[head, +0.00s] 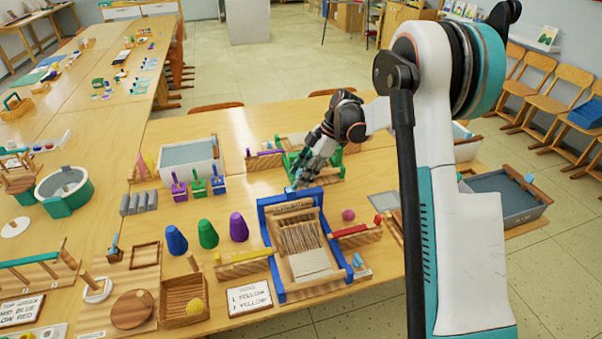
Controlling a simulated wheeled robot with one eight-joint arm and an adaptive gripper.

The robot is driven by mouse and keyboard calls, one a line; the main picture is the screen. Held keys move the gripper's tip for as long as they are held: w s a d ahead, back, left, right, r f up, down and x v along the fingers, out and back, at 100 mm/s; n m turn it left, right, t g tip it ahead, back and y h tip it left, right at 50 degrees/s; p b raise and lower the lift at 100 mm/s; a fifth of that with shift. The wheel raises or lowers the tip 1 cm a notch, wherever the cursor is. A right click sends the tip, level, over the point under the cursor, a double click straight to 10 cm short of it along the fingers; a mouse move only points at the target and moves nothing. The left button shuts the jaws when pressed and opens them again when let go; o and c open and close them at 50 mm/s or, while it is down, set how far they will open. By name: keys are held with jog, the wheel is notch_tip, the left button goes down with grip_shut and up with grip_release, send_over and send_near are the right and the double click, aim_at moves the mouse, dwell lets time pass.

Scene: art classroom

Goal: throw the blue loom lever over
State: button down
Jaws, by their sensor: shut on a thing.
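The loom (278,262) has a blue frame with pale warp threads and stands near the front edge of the table. My gripper (297,181) reaches down from the upper right to the loom's far top bar. It is shut on a small light-blue piece (290,189) at that bar, which looks like the blue loom lever. The fingers and wrist hide most of the lever, so its tilt cannot be told.
Blue, green and purple cones (208,234) stand left of the loom. A yellow-topped block (243,264) and a red-topped block (354,236) flank it. A pink ball (348,214) lies to its right. A green-framed stand (326,166) is behind my gripper. A sign card (249,298) lies in front.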

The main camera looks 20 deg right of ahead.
jog(key=shift+d+f, duration=0.1)
jog(key=c, duration=1)
grip_release()
jog(key=shift+c, duration=0.2)
jog(key=v, duration=1.2)
